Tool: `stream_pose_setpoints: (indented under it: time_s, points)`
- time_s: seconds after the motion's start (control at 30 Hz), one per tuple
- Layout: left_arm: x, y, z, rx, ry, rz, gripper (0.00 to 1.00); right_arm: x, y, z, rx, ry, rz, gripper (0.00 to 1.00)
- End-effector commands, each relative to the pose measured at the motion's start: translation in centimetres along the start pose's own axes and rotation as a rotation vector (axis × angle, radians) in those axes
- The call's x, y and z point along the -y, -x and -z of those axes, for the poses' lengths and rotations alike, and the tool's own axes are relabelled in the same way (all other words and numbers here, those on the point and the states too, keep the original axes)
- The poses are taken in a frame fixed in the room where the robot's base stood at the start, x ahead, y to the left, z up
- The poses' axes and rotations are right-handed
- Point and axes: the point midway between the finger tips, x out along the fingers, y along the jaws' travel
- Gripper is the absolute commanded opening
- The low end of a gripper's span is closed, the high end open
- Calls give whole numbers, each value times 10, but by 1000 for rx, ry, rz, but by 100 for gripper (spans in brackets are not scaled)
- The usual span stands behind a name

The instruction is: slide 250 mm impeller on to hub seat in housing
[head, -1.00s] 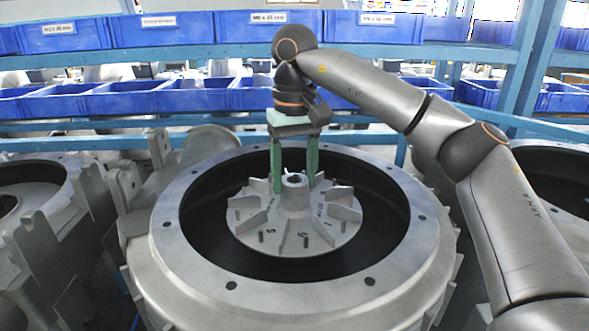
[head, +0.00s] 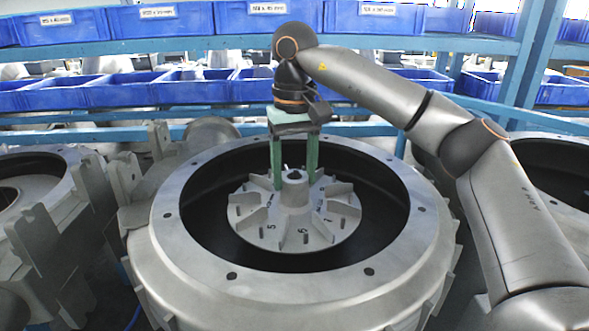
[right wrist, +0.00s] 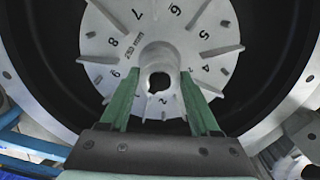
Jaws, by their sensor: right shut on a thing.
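The grey impeller (head: 270,232) is inside the dark opening of the round housing (head: 190,250), with its vanes and numbers facing up. It looks about level. In the right wrist view the impeller (right wrist: 110,55) carries a 250 mm marking, and its bore shows in the middle of the raised boss (right wrist: 158,82). My right gripper (head: 294,183) points down from above, its green fingers shut on either side of the boss. The fingers (right wrist: 160,98) also show in the right wrist view. The hub seat is hidden under the impeller, so I cannot tell how the two meet. My left gripper is out of view.
The housing's flat bolt rim (head: 300,290) surrounds the impeller, with a dark gap between. Other grey castings (head: 50,225) stand at the left, and another round housing (head: 560,165) is at the right. Blue bins (head: 185,90) fill the shelves behind.

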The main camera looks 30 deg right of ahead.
Motion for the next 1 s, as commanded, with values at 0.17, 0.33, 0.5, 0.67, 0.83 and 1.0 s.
stream_pose_setpoints:
  time_s: [0.17, 0.33, 0.5, 0.67, 0.83, 1.0]
  points:
    - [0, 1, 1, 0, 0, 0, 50, 0, 1, 0, -3, -1, 2, 5]
    - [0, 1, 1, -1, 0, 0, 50, 0, 1, 0, -3, -1, 2, 5]
    - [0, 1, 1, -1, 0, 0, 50, 0, 1, 0, -3, -1, 2, 5]
    - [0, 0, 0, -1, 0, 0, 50, 0, -2, 0, -2, -1, 2, 5]
    - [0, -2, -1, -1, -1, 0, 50, 0, -6, 0, -3, -1, 2, 5]
    - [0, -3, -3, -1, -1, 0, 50, 0, -10, 0, -3, -1, 1, 5]
